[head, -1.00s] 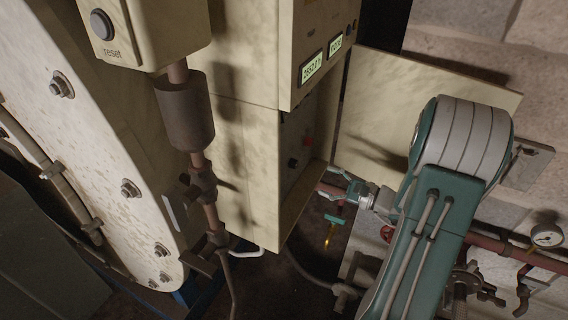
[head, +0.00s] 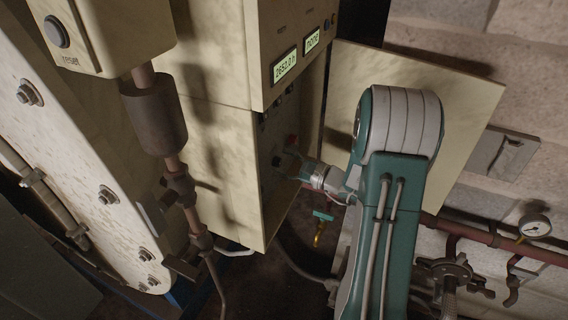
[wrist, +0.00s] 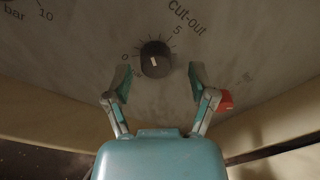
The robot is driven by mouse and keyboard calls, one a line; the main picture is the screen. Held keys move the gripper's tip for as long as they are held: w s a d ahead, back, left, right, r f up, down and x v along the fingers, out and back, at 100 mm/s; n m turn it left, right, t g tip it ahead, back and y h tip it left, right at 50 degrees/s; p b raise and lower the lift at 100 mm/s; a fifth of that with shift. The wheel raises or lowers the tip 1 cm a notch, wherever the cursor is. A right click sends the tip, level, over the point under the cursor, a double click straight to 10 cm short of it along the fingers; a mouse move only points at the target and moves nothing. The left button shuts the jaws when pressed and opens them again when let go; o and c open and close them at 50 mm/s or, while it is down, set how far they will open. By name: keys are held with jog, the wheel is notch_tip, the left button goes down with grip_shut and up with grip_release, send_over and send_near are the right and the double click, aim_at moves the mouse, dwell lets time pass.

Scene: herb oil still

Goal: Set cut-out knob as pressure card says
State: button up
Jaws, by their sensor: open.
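The cut-out knob (wrist: 155,59) is a round black knob with a white pointer line, on a grey panel in the wrist view. The label "cut-out" stands above right of it, with tick marks and the numbers 0 and 5 around it. The pointer line points roughly down in the picture. My gripper (wrist: 158,82) is open, its fingers on either side below the knob, apparently not touching it. In the head view my gripper (head: 290,161) reaches into the open panel box, and the knob there is hard to make out. No pressure card is readable.
A red knob or button (wrist: 226,100) sits right beside my right finger. A green-handled valve (head: 322,222), red pipe (head: 470,235) and gauge (head: 535,225) lie below and right. Lit displays (head: 285,66) are above.

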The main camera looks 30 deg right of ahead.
jog(key=shift+a, duration=0.1)
jog(key=c, duration=0.5)
jog(key=shift+a, duration=0.2)
grip_shut()
jog(key=shift+a, duration=0.2)
